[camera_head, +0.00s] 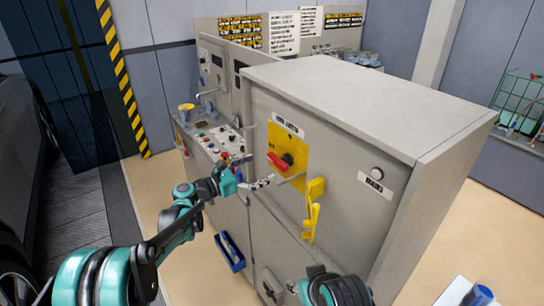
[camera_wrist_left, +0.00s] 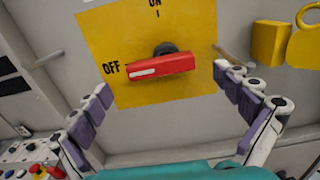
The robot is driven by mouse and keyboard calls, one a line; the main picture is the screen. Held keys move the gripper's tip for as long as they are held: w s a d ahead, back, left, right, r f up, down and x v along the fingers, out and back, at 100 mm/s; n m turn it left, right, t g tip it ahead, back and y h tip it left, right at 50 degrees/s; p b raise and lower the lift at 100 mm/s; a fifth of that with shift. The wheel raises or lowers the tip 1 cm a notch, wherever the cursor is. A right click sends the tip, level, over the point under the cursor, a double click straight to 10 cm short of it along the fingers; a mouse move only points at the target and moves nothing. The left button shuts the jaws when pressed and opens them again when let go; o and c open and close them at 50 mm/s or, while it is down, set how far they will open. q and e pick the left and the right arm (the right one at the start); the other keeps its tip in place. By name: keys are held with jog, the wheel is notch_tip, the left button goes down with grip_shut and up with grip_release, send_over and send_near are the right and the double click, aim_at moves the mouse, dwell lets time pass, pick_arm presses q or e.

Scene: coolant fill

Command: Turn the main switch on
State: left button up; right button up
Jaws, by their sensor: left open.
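The main switch is a red rotary handle (camera_head: 280,162) on a yellow plate (camera_head: 293,143) on the grey cabinet's front. In the left wrist view the red handle (camera_wrist_left: 162,66) lies nearly level, with its white-marked end at the word OFF. ON is printed at the top of the yellow plate (camera_wrist_left: 190,93). My left gripper (camera_head: 274,180) is at the cabinet front, just below the handle in the head view. In the left wrist view its open fingers (camera_wrist_left: 162,82) stand to either side of the handle, apart from it. My right gripper does not show.
A yellow padlock-like piece (camera_head: 313,205) hangs right of the plate. A control panel (camera_head: 215,142) with buttons is to the left. A blue tray (camera_head: 229,252) is low on the cabinet. A dark car (camera_head: 22,150) stands at far left. Part of my other arm shows at the bottom.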

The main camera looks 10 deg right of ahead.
aim_at(274, 162)
pick_arm(q)
jog(key=x, duration=0.6)
jog(key=shift+w+d, duration=0.15)
jog(key=shift+d, duration=0.2)
jog(key=c, duration=1)
